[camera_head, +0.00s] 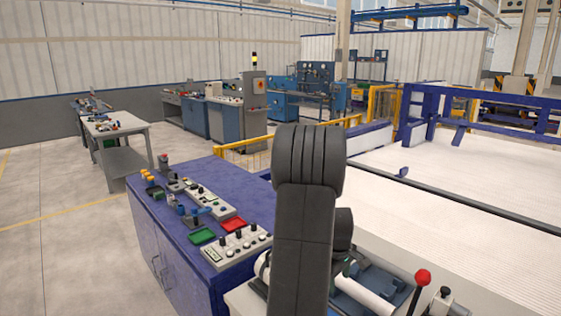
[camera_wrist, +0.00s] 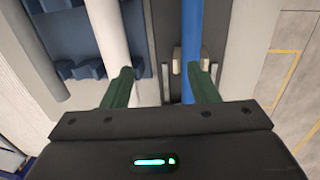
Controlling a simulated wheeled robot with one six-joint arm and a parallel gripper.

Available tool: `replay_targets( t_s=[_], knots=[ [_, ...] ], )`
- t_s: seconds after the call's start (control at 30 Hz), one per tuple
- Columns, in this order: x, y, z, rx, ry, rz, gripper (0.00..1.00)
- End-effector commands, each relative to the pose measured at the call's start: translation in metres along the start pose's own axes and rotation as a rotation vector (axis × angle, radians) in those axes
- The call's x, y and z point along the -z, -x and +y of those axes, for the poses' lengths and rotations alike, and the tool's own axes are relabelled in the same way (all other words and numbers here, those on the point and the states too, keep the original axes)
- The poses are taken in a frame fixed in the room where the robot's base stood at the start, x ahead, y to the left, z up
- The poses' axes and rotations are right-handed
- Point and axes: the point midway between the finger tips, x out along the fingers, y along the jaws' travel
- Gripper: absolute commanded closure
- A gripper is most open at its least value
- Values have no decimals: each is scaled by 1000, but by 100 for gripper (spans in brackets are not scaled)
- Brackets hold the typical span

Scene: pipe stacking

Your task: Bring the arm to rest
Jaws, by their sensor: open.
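My gripper (camera_wrist: 160,72) is open in the wrist view, its two green fingers spread. Nothing is held between them. A white pipe (camera_wrist: 109,35) runs below and past the left finger, and a blue pipe (camera_wrist: 191,45) runs past the right finger. I cannot tell whether either finger touches a pipe. My dark grey arm (camera_head: 305,200) stands up in the middle of the head view, bent at a rounded joint. A white pipe (camera_head: 362,294) lies low beside the arm there.
A blue notched holder (camera_wrist: 68,71) lies left in the wrist view. A blue cabinet (camera_head: 150,235) with control panels stands left of my arm. A red-knobbed lever (camera_head: 423,277) rises at the lower right. A wide white ribbed bed (camera_head: 450,215) spreads right. Open floor lies far left.

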Motion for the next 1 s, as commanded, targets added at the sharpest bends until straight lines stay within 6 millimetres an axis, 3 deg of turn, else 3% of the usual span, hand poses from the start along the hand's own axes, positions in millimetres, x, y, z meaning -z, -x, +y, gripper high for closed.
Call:
replay_targets(
  t_s=[0.43, 0.9, 1.0],
  knots=[
    [4, -24, 88, -118, 1, 5, 46],
    [-7, -44, 180, -246, -2, -6, 46],
    [-7, -54, 183, -251, 1, -11, 46]
  ],
)
